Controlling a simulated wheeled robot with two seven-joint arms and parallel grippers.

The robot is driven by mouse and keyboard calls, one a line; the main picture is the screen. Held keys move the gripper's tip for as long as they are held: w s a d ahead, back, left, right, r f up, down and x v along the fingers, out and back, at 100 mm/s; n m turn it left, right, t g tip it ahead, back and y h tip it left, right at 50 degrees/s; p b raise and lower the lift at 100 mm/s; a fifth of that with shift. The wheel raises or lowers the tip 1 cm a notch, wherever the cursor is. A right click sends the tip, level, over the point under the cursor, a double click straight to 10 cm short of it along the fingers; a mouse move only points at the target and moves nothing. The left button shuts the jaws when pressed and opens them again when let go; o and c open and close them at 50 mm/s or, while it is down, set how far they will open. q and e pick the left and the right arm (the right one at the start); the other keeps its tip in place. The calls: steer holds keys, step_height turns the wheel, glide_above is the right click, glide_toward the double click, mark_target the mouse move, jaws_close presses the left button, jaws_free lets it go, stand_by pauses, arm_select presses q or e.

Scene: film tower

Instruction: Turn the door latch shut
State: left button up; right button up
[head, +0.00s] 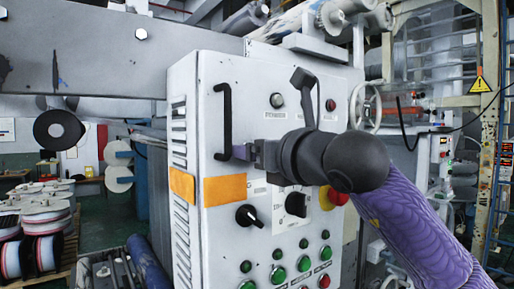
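The grey control cabinet (257,90) fills the middle of the head view. A black turn handle (249,216) sits low on its front, its grip pointing down to the right. A dark lever (304,85) stands near upright higher on the panel, its lower end behind my arm. I cannot tell which of these is the door latch. My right gripper (243,152) reaches in from the right across the panel, above the turn handle and close to the black bar handle (225,120). I cannot tell contact or finger opening. My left gripper is not in view.
Below my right arm are a black rotary switch (297,203), a red button (340,196) and several green buttons (278,275). Orange plates (225,190) mark the cabinet's edge. Film reels (45,225) stand at the left; a handwheel (366,105) is behind the cabinet.

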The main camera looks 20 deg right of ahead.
jaws_close()
steer(key=shift+n, duration=0.3)
steer(key=n+b, duration=0.3)
steer(key=n, duration=0.9)
steer(key=shift+a+f, duration=0.1)
steer(key=shift+a, duration=0.05)
steer(key=n, duration=0.5)
steer(key=shift+f, duration=0.1)
steer(key=shift+n, duration=0.3)
